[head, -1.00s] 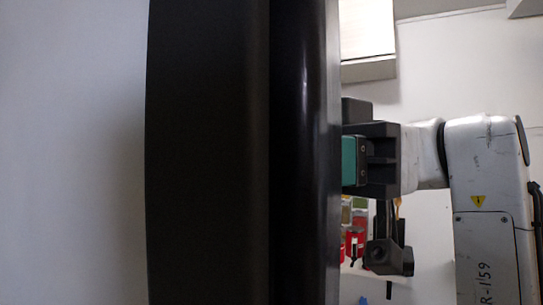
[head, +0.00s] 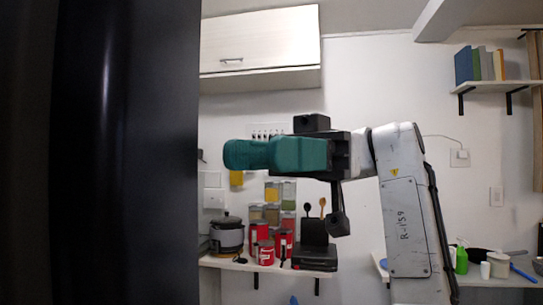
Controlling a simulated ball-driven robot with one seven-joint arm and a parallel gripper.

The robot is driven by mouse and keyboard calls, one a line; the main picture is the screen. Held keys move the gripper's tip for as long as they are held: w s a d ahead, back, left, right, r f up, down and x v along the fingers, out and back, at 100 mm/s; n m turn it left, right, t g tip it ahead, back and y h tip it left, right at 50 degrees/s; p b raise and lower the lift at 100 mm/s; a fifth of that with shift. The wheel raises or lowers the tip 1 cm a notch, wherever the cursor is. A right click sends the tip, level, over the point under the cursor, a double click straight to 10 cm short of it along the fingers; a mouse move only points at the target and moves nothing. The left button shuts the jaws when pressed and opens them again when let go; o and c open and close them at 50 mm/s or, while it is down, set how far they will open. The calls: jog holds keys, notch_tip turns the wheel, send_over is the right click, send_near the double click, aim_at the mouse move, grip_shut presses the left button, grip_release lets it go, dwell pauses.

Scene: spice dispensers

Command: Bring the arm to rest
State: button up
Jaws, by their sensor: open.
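My gripper (head: 240,154) shows in the head view, with teal fingers pointing left, held out level at the end of my white and grey arm. The jaws are open and nothing shows between them, though the fingers overlap from this side. The arm rises from the lower right, bends at the elbow and runs left to the gripper. The gripper appears in front of the wall and counter, clear of the objects there.
A black column fills the left. An upper cabinet (head: 262,42) hangs above. At right are a bookshelf (head: 500,84) and a green bottle (head: 462,259).

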jog(key=shift+w+d, duration=0.15)
dwell(0.3)
jog(key=w+f+m+t+y, duration=0.1)
jog(key=w+f+m+t, duration=0.3)
jog(key=f, duration=0.8)
jog(key=w+f+m+t+y, duration=0.15)
jog(key=f+m+t, duration=0.4)
jog(key=f, duration=0.75)
jog(key=w+f+m+t+y, duration=0.15)
jog(key=w+f+m, duration=0.25)
jog(key=f+m, duration=0.55)
jog(key=s+d+f+m+t+h, duration=0.2)
jog(key=s+d+f, duration=0.15)
jog(key=f, duration=0.75)
jog(key=s+d+f+m+t+h, duration=0.25)
jog(key=d+f, duration=0.25)
jog(key=f, duration=0.6)
jog(key=s+d+f+m+h, duration=0.2)
jog(key=s+d+f+h, duration=0.3)
jog(key=s+d, duration=0.4)
jog(key=s+d+f+m+h, duration=0.3)
jog(key=s+d, duration=0.7)
jog(key=s, duration=0.7)
notch_tip(320, 180, down, 4)
jog(key=h, duration=0.2)
jog(key=shift+s+f+h, duration=0.15)
jog(key=shift+f+h, duration=0.05)
jog(key=shift+h, duration=0.15)
